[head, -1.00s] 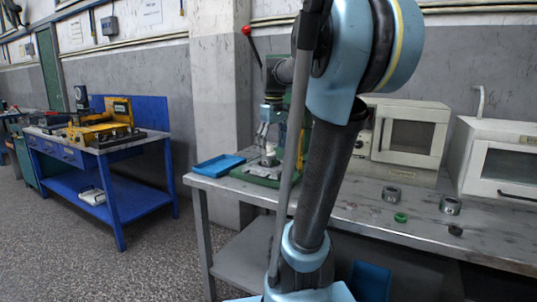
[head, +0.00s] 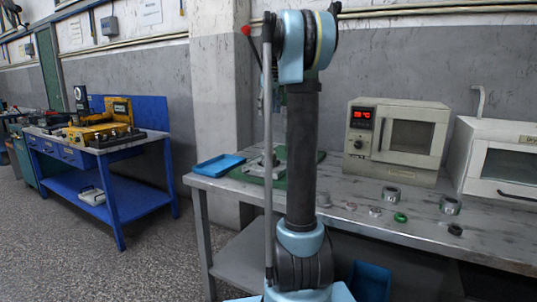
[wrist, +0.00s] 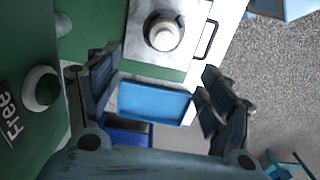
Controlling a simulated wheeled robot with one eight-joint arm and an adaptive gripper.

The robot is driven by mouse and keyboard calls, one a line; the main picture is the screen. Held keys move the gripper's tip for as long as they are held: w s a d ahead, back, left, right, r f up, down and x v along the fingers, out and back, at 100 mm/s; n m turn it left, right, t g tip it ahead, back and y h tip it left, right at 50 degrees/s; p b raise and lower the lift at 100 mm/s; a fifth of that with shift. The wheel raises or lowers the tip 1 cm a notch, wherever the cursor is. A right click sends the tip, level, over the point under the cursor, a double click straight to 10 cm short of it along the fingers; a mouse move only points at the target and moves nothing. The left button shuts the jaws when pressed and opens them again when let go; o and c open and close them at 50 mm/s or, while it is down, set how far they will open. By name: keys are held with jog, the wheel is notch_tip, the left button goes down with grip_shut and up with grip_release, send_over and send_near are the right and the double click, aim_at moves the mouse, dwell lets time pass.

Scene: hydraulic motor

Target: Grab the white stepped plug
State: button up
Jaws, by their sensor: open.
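The white stepped plug (wrist: 163,34) shows in the wrist view at the top centre. It appears to stand upright in a dark ring on a square metal plate (wrist: 187,68). My gripper (wrist: 162,62) is open and empty, its two fingers spread left and right. The plug lies beyond the fingertips in the picture, apart from both fingers. In the head view my arm hides most of the press and my gripper, and I cannot clearly make out the plug there.
A blue tray (head: 218,165) lies at the bench's left end and between my fingers in the wrist view (wrist: 155,103). A green press body (wrist: 95,25) is close by on the left. Metal rings (head: 391,194), a green ring (head: 400,217) and an oven (head: 398,140) are right.

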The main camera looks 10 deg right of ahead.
aim_at(269, 145)
notch_tip(269, 145, down, 11)
jog(key=shift+f, duration=0.15)
jog(key=shift+s+a+f, duration=0.15)
jog(key=shift+s+f, duration=0.05)
jog(key=shift+f, duration=1.15)
jog(key=shift+s+a+f, duration=0.1)
jog(key=shift+s+f, duration=0.1)
jog(key=shift+f, duration=1.15)
jog(key=shift+c, duration=0.5)
jog(key=c, duration=1.1)
